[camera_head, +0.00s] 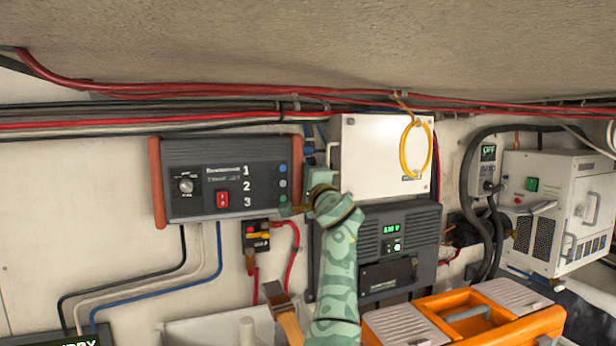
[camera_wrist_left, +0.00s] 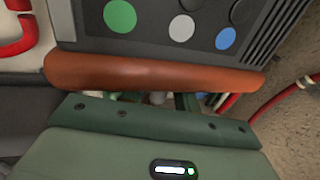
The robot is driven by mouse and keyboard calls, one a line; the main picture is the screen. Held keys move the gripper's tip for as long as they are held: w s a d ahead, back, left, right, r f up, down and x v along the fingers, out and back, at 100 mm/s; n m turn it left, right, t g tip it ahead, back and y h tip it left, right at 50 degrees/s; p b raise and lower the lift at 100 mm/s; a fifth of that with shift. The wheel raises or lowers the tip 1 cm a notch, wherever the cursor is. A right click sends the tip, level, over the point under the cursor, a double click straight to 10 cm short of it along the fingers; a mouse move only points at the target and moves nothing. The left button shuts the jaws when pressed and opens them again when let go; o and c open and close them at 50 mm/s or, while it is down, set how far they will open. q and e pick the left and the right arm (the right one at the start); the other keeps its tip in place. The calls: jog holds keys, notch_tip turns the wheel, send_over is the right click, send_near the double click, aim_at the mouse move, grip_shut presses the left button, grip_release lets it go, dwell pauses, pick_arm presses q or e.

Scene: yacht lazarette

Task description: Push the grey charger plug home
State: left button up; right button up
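The grey charger box (camera_head: 225,180) with red end caps hangs on the wall at the left of the head view. Its face shows the numbers 1, 2, 3 beside blue, grey and green dots. In the left wrist view the grey dot (camera_wrist_left: 181,28) lies between green and blue. My left gripper (camera_head: 306,188) is at the box's right end cap. In the left wrist view the end cap (camera_wrist_left: 150,72) runs across in front of my gripper body. A small greyish piece (camera_wrist_left: 155,98), possibly the grey plug, shows in the gap between them. My fingertips are mostly hidden.
A white box (camera_head: 380,155) with a yellow cable loop hangs right of my left gripper, above a dark unit (camera_head: 400,235) with a green display. A red-and-yellow switch (camera_head: 256,236) is below the charger. An orange toolbox (camera_head: 440,310) stands at lower right.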

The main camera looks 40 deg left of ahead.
pick_arm(q)
jog(key=s+d, duration=0.3)
jog(key=d, duration=0.3)
jog(key=shift+s+d+r+p, duration=0.15)
jog(key=shift+d+r+p, duration=0.05)
jog(key=shift+r+p, duration=0.15)
jog(key=shift+a, duration=0.1)
jog(key=shift+f, duration=0.15)
